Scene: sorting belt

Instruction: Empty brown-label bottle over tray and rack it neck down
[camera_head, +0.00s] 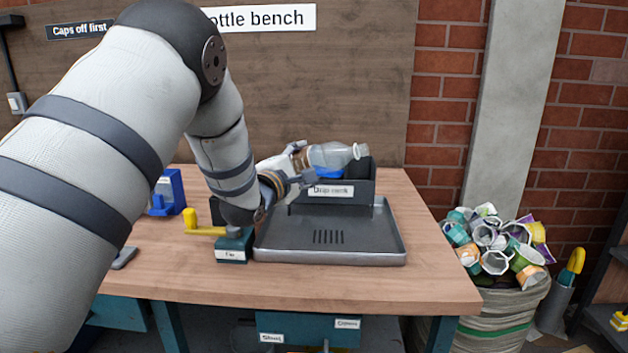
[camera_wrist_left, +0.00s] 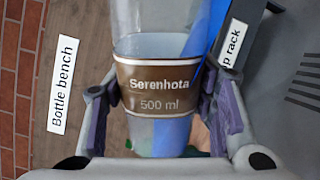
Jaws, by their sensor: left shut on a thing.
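My left gripper (camera_head: 297,164) is shut on a clear bottle (camera_head: 330,155). The bottle lies almost level, its open-looking neck pointing right, above the dark drip rack (camera_head: 358,190). In the left wrist view the bottle's brown label (camera_wrist_left: 160,88) reads "Serenhota 500 ml", between the fingers of my gripper (camera_wrist_left: 162,110). The grey tray (camera_head: 365,240) lies in front of the rack and looks empty. Something blue (camera_head: 328,173) shows at the rack behind the bottle. My right gripper is not in view.
A blue holder (camera_head: 172,190) is farther left on the bench (camera_head: 430,270). A sack (camera_head: 510,315) full of cups stands right of the bench. The bench's right end is clear.

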